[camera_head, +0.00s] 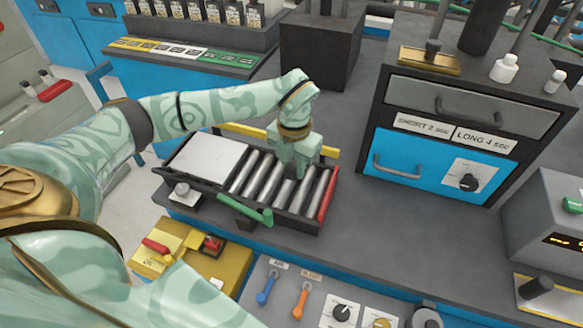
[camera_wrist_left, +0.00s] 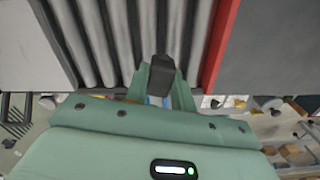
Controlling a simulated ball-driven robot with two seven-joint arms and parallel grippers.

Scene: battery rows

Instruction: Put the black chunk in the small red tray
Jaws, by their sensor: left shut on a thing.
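My left gripper (camera_head: 298,158) reaches down over a tray of metal rollers (camera_head: 258,178). In the left wrist view the gripper (camera_wrist_left: 162,82) is shut on the black chunk (camera_wrist_left: 160,72), a small dark block at its fingertips above the rollers. In the head view I cannot make the chunk out clearly behind the fingers. A small red tray-like piece (camera_head: 55,91) lies on the grey unit at the far left, too small to be sure of its shape. My right gripper is not in view.
A red bar (camera_head: 327,194) closes the right end of the rollers, and a green handle (camera_head: 246,209) sticks out in front. A blue-drawered cabinet (camera_head: 445,160) stands at the right. A yellow box (camera_head: 190,258) sits at the front. Grey bench (camera_head: 375,240) right of the rollers is clear.

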